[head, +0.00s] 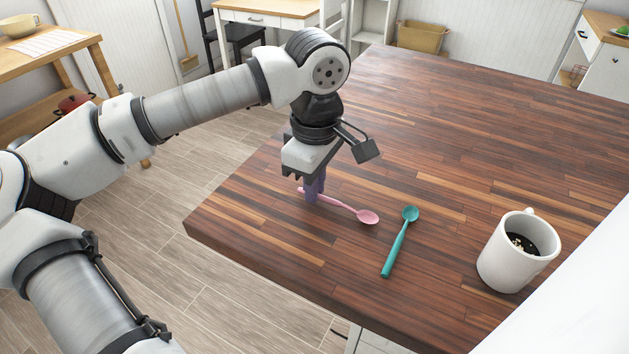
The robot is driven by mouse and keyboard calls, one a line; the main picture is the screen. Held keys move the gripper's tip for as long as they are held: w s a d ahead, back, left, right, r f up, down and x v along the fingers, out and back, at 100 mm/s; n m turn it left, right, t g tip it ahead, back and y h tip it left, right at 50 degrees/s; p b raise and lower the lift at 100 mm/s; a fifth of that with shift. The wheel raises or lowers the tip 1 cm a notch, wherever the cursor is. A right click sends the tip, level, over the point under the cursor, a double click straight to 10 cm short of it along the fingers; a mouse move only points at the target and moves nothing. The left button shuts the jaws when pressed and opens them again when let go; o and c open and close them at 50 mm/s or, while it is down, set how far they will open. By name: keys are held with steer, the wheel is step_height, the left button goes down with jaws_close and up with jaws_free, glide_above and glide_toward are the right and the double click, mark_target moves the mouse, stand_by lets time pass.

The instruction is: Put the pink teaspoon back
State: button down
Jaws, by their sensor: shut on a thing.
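The pink teaspoon (366,216) is on or just above the dark wooden countertop, near its left edge, with its bowl pointing right. My gripper (314,190) points down over the handle end and is shut on the handle. The fingers hide part of the handle. I cannot tell whether the spoon touches the wood. A teal teaspoon (398,245) lies to the right of the pink one, bowl away from me. A white mug (507,260) stands farther right, with dark contents and pale bits in it.
The wooden countertop (480,130) is clear behind the spoons. Its left edge (215,215) runs close to my gripper. A white surface (585,300) borders the mug at the lower right. Shelves, a chair (235,35) and a desk stand far back.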

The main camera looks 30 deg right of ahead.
steer(key=shift+f, duration=0.15)
steer(key=c, duration=1.5)
jaws_free()
step_height(320, 180, up, 12)
steer(key=shift+r, duration=0.2)
